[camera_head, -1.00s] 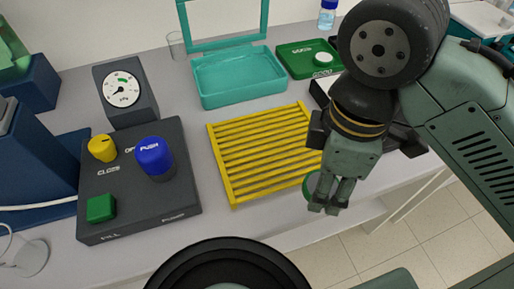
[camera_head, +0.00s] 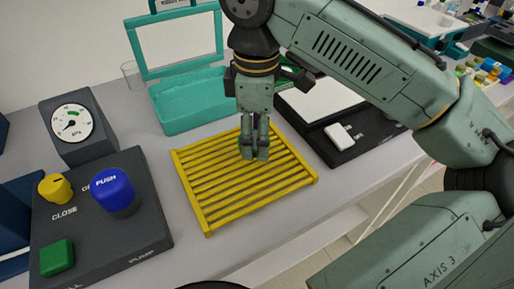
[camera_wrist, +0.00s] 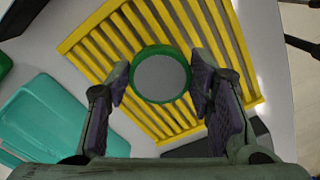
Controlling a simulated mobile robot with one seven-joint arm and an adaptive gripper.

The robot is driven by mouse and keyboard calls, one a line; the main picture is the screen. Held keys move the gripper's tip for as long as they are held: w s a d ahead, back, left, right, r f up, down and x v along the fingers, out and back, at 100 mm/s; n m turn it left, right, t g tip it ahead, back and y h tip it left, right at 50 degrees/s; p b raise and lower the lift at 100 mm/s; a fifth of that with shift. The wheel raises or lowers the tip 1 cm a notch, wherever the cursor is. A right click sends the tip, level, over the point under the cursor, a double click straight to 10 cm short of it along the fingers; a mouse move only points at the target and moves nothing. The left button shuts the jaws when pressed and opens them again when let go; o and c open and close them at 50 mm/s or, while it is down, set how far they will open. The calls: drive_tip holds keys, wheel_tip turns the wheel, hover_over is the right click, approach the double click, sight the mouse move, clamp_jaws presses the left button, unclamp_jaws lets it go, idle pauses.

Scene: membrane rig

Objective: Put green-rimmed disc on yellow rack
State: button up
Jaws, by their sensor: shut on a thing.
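The green-rimmed disc (camera_wrist: 161,78) has a grey face and lies between the fingers of my gripper (camera_wrist: 160,82) in the wrist view. My gripper is shut on the disc. The yellow slatted rack (camera_head: 205,212) lies on the bench, and in the head view my gripper (camera_head: 254,154) is over its middle to upper right part. In the wrist view the rack (camera_wrist: 95,38) spreads behind the disc.
A teal open-lidded box (camera_head: 180,120) stands behind the rack. A dark control panel (camera_head: 140,245) with a blue push button (camera_head: 113,190) is at left, beside a gauge (camera_head: 72,128).

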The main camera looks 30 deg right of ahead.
wheel_tip(320, 180, down, 4)
drive_tip(key=b, duration=0.3)
drive_tip(key=shift+r, duration=0.3)
drive_tip(key=o, duration=1.1)
drive_tip(key=shift+c, duration=0.2)
wheel_tip(320, 180, up, 12)
drive_tip(key=p, duration=0.7)
